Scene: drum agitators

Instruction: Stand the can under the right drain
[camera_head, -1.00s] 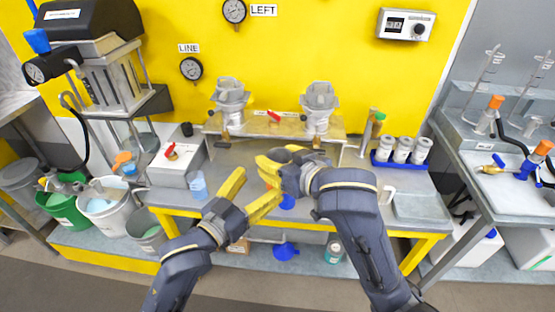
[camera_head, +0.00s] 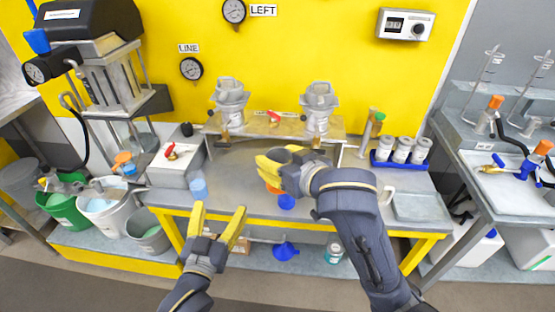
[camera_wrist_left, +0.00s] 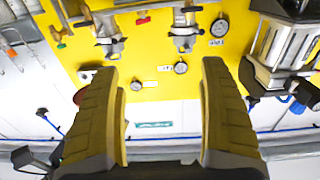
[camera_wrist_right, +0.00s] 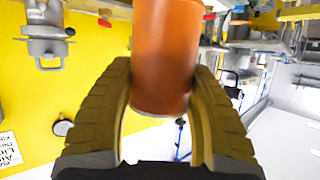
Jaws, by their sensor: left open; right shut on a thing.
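My right gripper (camera_head: 268,170) is shut on an orange-brown can (camera_wrist_right: 165,55) above the front middle of the bench. In the head view the can is mostly hidden by the gripper; only an orange sliver (camera_head: 273,188) shows. The right metal vessel (camera_head: 319,100) stands on a raised shelf (camera_head: 275,125) at the back, with its drain area (camera_head: 316,138) below it, up and right of the can. The left vessel (camera_head: 230,100) stands beside it. My left gripper (camera_head: 220,215) is open and empty, low in front of the bench; its spread fingers show in the left wrist view (camera_wrist_left: 162,75).
A grey box with a red-handled valve (camera_head: 172,155) and a small blue cup (camera_head: 198,186) are left on the bench. A blue rack of white jars (camera_head: 402,151) and a shallow tray (camera_head: 421,208) are right. Blue funnels (camera_head: 286,251) sit near the front and below. The bench centre is clear.

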